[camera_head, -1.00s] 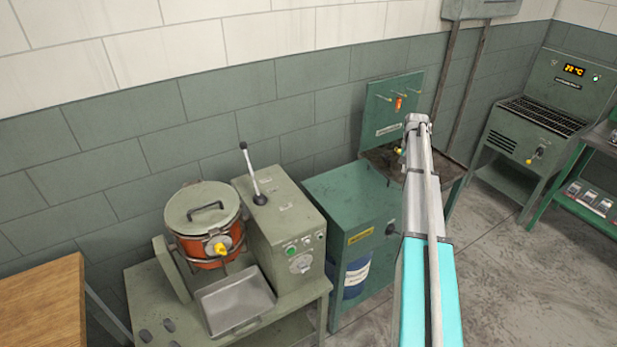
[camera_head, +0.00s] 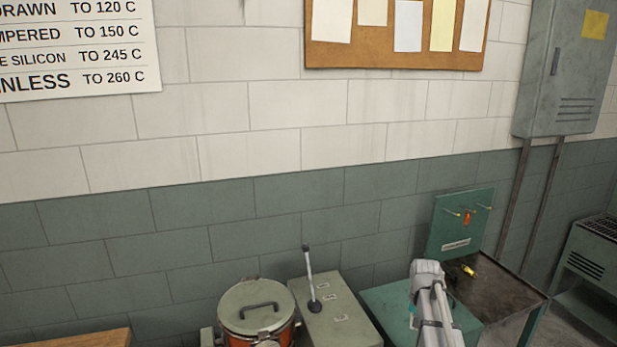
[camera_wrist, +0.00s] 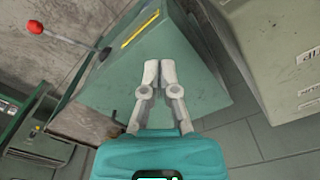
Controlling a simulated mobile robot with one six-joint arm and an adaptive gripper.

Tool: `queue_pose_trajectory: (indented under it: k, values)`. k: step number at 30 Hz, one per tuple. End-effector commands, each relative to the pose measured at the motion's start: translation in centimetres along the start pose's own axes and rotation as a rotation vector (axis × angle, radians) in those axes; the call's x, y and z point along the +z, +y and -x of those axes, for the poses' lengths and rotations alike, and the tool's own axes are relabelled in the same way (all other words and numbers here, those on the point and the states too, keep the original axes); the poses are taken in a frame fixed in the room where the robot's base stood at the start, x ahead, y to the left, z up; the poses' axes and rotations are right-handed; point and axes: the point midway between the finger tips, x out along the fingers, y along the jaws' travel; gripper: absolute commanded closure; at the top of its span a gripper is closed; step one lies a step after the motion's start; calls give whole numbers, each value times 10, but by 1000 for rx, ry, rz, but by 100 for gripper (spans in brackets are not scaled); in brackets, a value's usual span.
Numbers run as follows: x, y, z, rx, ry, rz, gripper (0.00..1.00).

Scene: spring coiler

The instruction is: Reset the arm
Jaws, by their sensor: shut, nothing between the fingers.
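My gripper (camera_wrist: 160,72) shows in the wrist view, its two pale grey fingers together and nothing between them. Its teal body fills the lower middle of that view. The fingers point over a green cabinet (camera_wrist: 195,88) with a yellow label and do not clearly touch it. In the head view my grey arm (camera_head: 430,300) rises from the bottom edge, right of the middle, in front of the green cabinet (camera_head: 385,308). The fingers cannot be made out there.
A lidded orange pot (camera_head: 257,308) and a grey-green machine with a black-knobbed lever (camera_head: 309,272) stand at the bottom of the head view. A dark bench (camera_head: 500,292) with a green backboard is right. A red-knobbed lever (camera_wrist: 36,27) is upper left in the wrist view.

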Motion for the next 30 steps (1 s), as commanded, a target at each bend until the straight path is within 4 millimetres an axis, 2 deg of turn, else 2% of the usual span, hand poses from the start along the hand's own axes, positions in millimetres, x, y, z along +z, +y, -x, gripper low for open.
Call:
queue_pose_trajectory:
  k: [1, 3, 9, 12, 15, 18, 30]
  values:
    - [33, -14, 0, 0, 0, 41, 100]
    - [64, -30, 0, 0, 0, 92, 100]
    - [144, -63, 0, 1, 0, 232, 100]
    - [172, -72, 0, 1, 0, 284, 100]
    - [190, -78, 0, 1, 0, 318, 100]
    - [198, -80, 0, 1, 0, 335, 100]
    - [199, -82, 0, 1, 0, 340, 100]
